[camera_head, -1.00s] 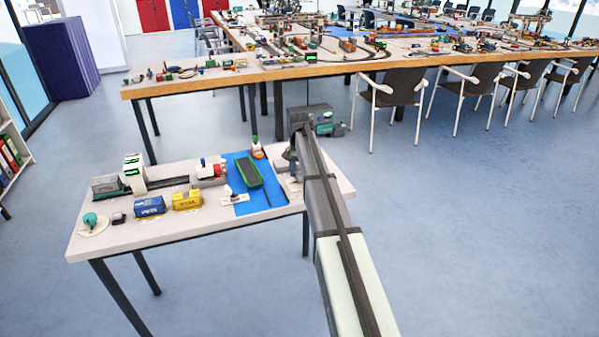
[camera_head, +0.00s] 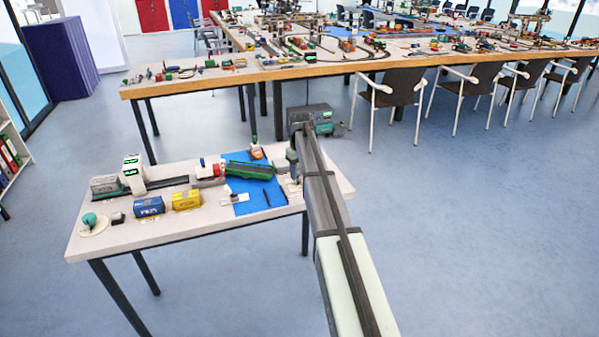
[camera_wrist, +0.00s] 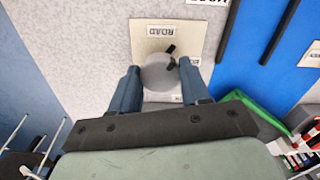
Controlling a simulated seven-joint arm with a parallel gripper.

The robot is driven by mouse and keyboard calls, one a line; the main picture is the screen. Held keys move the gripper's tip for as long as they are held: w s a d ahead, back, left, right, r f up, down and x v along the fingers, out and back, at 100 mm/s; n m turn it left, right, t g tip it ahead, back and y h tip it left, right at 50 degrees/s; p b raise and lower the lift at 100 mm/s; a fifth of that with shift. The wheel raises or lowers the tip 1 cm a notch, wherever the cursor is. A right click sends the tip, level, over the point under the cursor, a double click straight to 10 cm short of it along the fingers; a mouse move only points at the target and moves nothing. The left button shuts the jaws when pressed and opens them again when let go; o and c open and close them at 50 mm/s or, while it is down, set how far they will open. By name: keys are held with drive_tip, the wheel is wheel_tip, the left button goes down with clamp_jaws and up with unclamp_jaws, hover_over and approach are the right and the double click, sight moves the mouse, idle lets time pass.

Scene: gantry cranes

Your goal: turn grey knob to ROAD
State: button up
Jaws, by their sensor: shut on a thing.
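The grey knob (camera_wrist: 158,73) is round and sits on a beige plate (camera_wrist: 147,34) in the wrist view. A small black pointer (camera_wrist: 170,49) shows at its upper right, near the right end of the ROAD label (camera_wrist: 174,30). My gripper (camera_wrist: 160,78) is shut on the knob, with one blue finger on each side. Parts of other labels show right of the knob and below it. In the head view my gripper (camera_head: 292,163) is at the right end of the small table, and the knob is too hidden to make out.
A green long model (camera_head: 250,170) lies across the blue area (camera_head: 263,190) of the small table (camera_head: 190,222). Blue (camera_head: 149,206) and yellow (camera_head: 186,200) boxes and a white tower (camera_head: 134,170) stand to the left. A long table with models stands behind.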

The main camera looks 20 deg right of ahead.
sight(300, 173)
drive_tip(key=n, duration=0.6)
drive_tip(key=shift+n, duration=0.4)
idle(0.4)
drive_tip(key=o, duration=1.1)
drive_tip(key=shift+c, duration=0.2)
wheel_tip(300, 173, up, 14)
drive_tip(key=shift+f, duration=0.1)
